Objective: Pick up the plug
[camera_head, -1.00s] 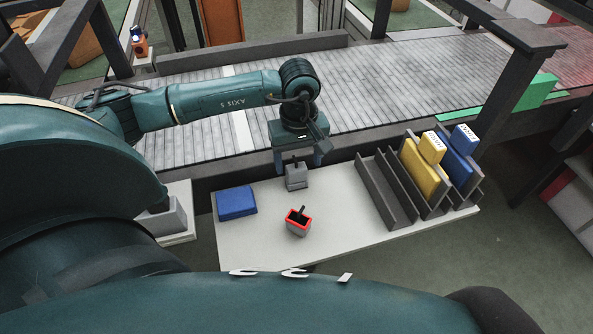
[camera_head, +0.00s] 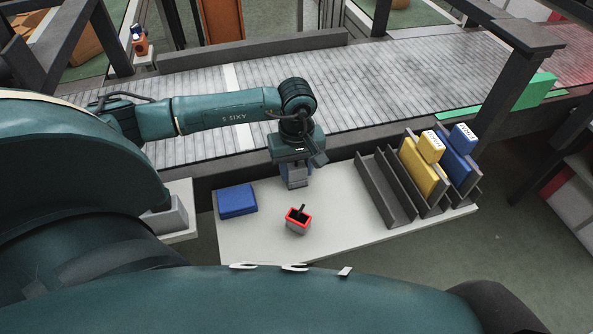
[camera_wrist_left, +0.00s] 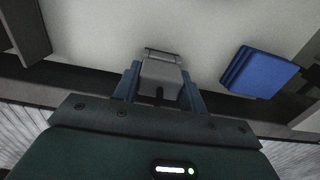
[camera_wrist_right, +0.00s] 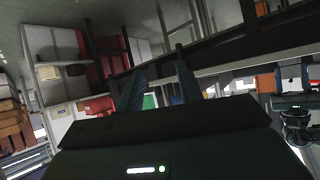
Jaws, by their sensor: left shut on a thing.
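The plug, a small grey block (camera_head: 296,182), stands near the back edge of the white table (camera_head: 340,220). My left gripper (camera_head: 295,172) points down over it and is shut on it. In the left wrist view the plug (camera_wrist_left: 162,75) sits between the two blue fingers (camera_wrist_left: 161,88). The gripper hides its upper part in the head view. I cannot tell any gap between the plug and the table. My right gripper (camera_wrist_right: 160,85) shows only in its own wrist view, with its fingers apart and nothing between them.
A blue box (camera_head: 237,202) lies to the left. A dark rack (camera_head: 388,190) with yellow (camera_head: 417,166) and blue (camera_head: 455,165) pieces stands right. A conveyor (camera_head: 390,90) runs behind.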

